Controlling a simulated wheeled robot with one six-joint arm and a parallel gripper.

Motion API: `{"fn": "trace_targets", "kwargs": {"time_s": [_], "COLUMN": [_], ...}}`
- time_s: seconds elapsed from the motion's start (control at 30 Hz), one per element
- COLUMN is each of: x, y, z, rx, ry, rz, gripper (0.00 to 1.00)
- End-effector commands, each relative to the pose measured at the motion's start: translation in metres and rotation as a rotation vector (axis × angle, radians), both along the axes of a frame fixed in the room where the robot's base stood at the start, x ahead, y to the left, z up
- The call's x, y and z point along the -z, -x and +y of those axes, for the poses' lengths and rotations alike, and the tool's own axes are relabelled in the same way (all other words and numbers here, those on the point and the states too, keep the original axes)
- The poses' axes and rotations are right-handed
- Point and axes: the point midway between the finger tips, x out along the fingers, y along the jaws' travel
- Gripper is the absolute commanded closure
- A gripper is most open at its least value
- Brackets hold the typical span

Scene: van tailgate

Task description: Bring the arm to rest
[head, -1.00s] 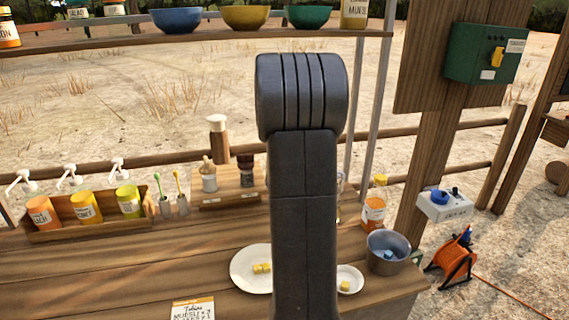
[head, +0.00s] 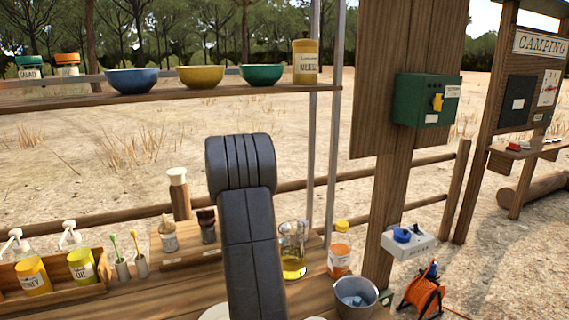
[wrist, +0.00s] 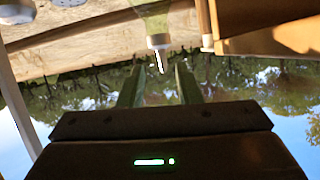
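My arm (head: 245,215) rises through the middle of the head view, and its dark link hides part of the wooden counter (head: 190,300). My gripper is hidden in that view. In the wrist view my gripper (wrist: 158,80) shows two dark green fingers standing apart. The wrist picture looks upside down, with sky at the bottom. A bottle-like thing with a pale nozzle (wrist: 158,42) shows just beyond the gap between the fingers. I see nothing clasped between them.
A shelf with bowls (head: 200,77) and a mustard jar (head: 305,62) spans above the counter. A glass jug (head: 293,252), an orange-labelled bottle (head: 340,250) and a metal pot (head: 356,293) stand right of my arm. A green switch box (head: 425,100) hangs on the post.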

Motion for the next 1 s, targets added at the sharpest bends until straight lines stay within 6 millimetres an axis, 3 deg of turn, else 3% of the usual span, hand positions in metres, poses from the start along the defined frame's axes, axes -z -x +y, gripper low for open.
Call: {"fn": "trace_targets", "kwargs": {"time_s": [0.33,0.8,1.0], "x": [0.013,0.012,0.007], "y": [-0.029,-0.027,-0.016], "z": [0.012,0.011,0.006], "rx": [0.000,0.000,0.000], "ry": [0.000,0.000,0.000], "rz": [-0.001,-0.001,-0.001], "gripper": [0.69,0.69,0.69]}}
